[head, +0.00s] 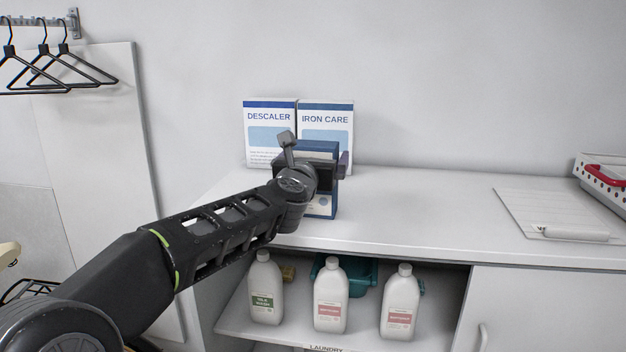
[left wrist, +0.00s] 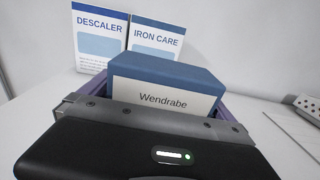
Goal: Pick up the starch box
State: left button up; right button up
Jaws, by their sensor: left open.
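A blue box with a white label reading "Wendrabe" (left wrist: 165,72), which I take to be the starch box, stands upright on the white counter. In the head view the box (head: 321,147) is partly hidden behind my left gripper (head: 316,158). My left gripper is open, with one finger on each side of the box, seen in the left wrist view (left wrist: 158,108). I cannot tell whether either finger touches it. The word "starch" is not readable in either view. My right gripper is not in view.
A Descaler box (head: 262,135) and an Iron Care box (head: 335,125) stand behind against the wall. A clipboard-like board (head: 540,208) and a dotted basket (head: 600,185) are at right. White bottles (head: 330,295) stand on the shelf below. The counter's middle (head: 430,205) is clear.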

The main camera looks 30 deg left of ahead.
pick_arm(q)
jog(key=shift+c, duration=0.2)
jog(key=c, duration=1.5)
jog(key=shift+o, duration=0.2)
jog(key=shift+r, duration=0.2)
notch_tip(320, 180, up, 10)
jog(key=p, duration=0.5)
jog(key=shift+f+p, duration=0.15)
jog(key=shift+p, duration=0.25)
